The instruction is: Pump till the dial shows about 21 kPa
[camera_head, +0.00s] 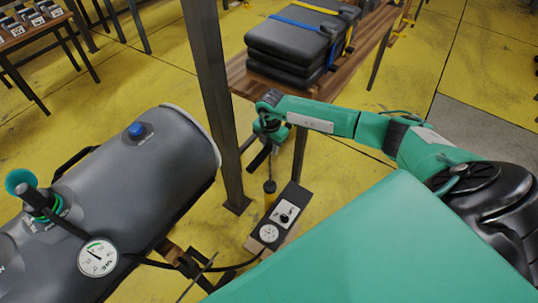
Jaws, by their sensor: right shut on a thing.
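A grey inflated boat tube (135,175) lies at the left. A round white dial (98,257) with a green arc sits on it, its dark needle slanting toward the upper left; the numbers are too small to read. A pump (270,200) with a yellowish barrel stands on the floor at the middle, beside a black panel (285,215). My right gripper (266,140) is above the pump, shut on its dark handle (259,159). The fingertips are partly hidden. My left gripper is not in view.
A smaller gauge (268,233) and a knob are on the panel. A dark hose (225,267) runs toward the boat. A steel post (212,100) stands close left of the pump. A wooden bench (240,80) bears strapped black cushions (290,48).

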